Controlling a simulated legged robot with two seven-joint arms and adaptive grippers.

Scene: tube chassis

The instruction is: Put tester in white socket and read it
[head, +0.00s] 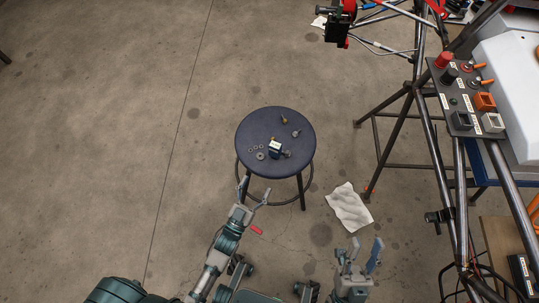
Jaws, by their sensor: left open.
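A small dark box with a pale top face (275,147), which looks like the tester, sits on the round blue stool (254,125). A white socket (492,122) is at the lower right of the dark control panel (458,101) on the tube chassis. My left gripper (254,187) is open and empty, at the near edge of the stool and short of the box. My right gripper (364,251) is open and empty, low in the picture, to the right of the stool. The reading on the box is too small to make out.
Several washers (256,149) and small metal fittings (297,133) lie on the stool around the box. An orange socket (485,101) is just above the white one. Chassis tubes (447,180) stand at the right. White paper (349,206) lies on the floor. The left floor is clear.

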